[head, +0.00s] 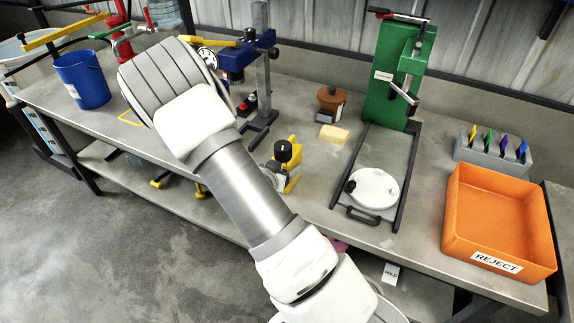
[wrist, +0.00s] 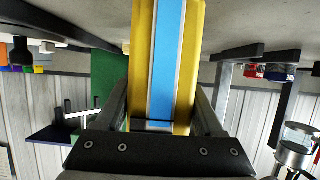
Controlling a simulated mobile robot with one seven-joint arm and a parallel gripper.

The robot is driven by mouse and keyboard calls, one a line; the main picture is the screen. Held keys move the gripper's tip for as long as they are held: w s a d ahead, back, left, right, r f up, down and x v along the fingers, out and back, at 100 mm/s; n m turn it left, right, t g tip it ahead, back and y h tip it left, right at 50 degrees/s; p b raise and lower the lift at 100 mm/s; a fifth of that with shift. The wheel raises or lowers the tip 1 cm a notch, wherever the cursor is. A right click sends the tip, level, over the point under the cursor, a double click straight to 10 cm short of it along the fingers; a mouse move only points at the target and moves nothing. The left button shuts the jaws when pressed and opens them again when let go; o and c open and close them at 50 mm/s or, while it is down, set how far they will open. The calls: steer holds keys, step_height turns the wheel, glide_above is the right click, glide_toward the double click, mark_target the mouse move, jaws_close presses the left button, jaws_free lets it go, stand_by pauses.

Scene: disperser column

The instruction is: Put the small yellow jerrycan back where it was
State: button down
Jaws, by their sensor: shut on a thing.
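The small yellow jerrycan (head: 293,181) has a dark cap and shows beside my arm in the head view, over the front middle of the bench. In the wrist view, which is upside down, the jerrycan (wrist: 191,50) fills the upper middle, with a blue and white stripe down its face. My gripper (wrist: 160,108) is shut on it, one finger at each side. I cannot tell whether the jerrycan touches the bench.
A blue stand (head: 264,80) is left of the jerrycan. An orange REJECT bin (head: 490,205) is far right. A yellow outline (head: 127,121) marks the left bench near a blue bucket (head: 82,80).

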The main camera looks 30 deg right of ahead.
steer(key=shift+r, duration=0.1)
jaws_free()
steer(key=shift+f, duration=0.25)
